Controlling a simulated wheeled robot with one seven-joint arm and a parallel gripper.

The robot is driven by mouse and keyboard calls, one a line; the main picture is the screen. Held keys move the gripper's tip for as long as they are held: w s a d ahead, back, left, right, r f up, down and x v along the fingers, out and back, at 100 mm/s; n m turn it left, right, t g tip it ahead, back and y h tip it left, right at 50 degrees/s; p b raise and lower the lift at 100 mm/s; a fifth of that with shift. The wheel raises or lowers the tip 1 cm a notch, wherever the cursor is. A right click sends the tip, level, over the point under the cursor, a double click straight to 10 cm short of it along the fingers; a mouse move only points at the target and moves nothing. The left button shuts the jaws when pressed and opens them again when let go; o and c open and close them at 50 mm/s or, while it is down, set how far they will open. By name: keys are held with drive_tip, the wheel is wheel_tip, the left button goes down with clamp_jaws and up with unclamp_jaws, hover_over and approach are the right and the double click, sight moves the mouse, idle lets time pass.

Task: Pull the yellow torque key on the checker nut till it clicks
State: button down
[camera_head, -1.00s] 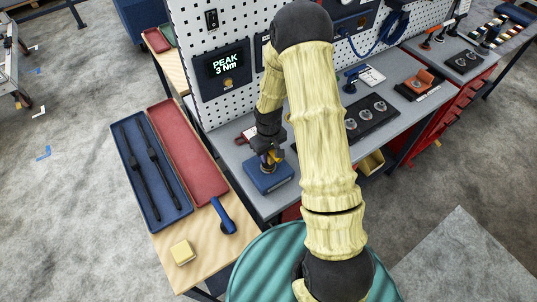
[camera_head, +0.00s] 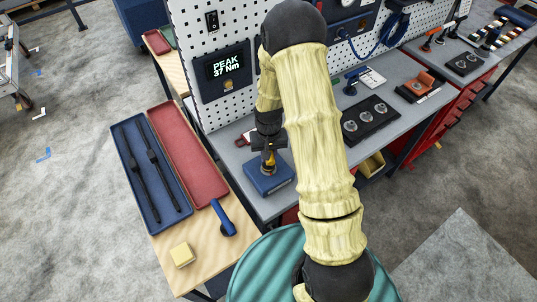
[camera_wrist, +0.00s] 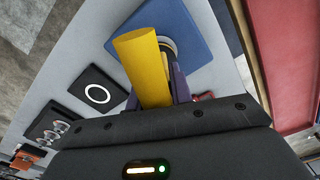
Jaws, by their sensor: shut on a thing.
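The yellow torque key (camera_wrist: 143,65) sticks up between my fingers in the wrist view; a little of it shows in the head view (camera_head: 269,159). My gripper (camera_head: 268,148) is shut on it, above the blue checker block (camera_head: 270,182) on the grey bench. The checker block also shows in the wrist view (camera_wrist: 196,28). A round grey part shows on it behind the key; the key and fingers hide most of the nut. The checker's display (camera_head: 226,66) on the pegboard reads "PEAK 37 Nm".
A wooden side table at left holds a blue tray (camera_head: 128,150) with two dark tools, a red tray (camera_head: 190,155), a blue-handled tool (camera_head: 222,216) and a yellow block (camera_head: 182,255). A black plate with round parts (camera_head: 347,131) lies right of my arm.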

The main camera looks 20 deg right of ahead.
drive_tip(key=shift+r+p, duration=2.2)
drive_tip(key=shift+r, duration=1.15)
